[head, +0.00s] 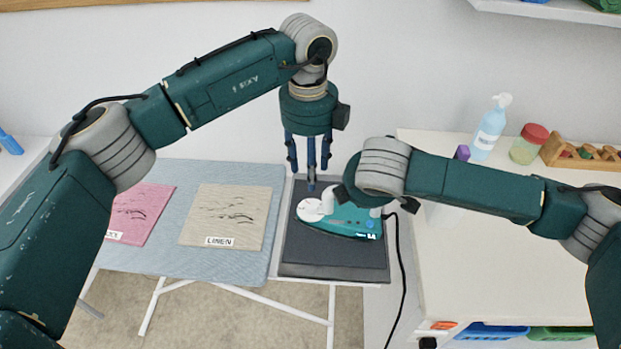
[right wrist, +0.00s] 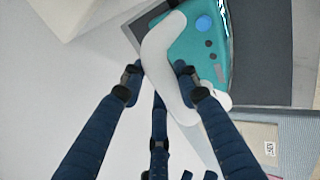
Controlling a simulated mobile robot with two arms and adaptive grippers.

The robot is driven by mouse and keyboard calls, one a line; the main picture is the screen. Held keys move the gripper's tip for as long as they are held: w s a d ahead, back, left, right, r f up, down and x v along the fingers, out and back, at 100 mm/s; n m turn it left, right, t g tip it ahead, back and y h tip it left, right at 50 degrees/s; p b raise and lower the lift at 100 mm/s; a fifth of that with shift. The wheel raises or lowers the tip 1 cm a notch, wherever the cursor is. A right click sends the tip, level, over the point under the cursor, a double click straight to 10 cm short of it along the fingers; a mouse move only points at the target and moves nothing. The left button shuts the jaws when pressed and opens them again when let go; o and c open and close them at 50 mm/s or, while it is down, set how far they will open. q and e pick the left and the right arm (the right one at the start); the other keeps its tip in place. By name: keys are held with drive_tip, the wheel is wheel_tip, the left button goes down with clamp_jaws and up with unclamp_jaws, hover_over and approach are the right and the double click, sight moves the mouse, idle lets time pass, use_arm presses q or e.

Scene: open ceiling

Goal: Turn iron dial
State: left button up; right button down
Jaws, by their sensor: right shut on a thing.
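A teal iron (head: 345,222) with white parts rests on the dark pad (head: 310,262) at the ironing board's right end. Its round white dial (head: 309,211) shows at the iron's left in the head view. My left gripper (head: 311,180) points down just above and behind the dial, its fingers apart; contact is not clear. My right gripper (right wrist: 157,80) is shut on the iron's white handle (right wrist: 166,55), with fingers on both sides in the right wrist view. In the head view my right wrist hides much of the handle.
A pink cloth (head: 144,212) and a linen cloth (head: 228,215) lie on the blue ironing board (head: 190,177). A black cord (head: 402,280) hangs beside the pad.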

use_arm(q)
drive_tip(key=shift+r, duration=0.3)
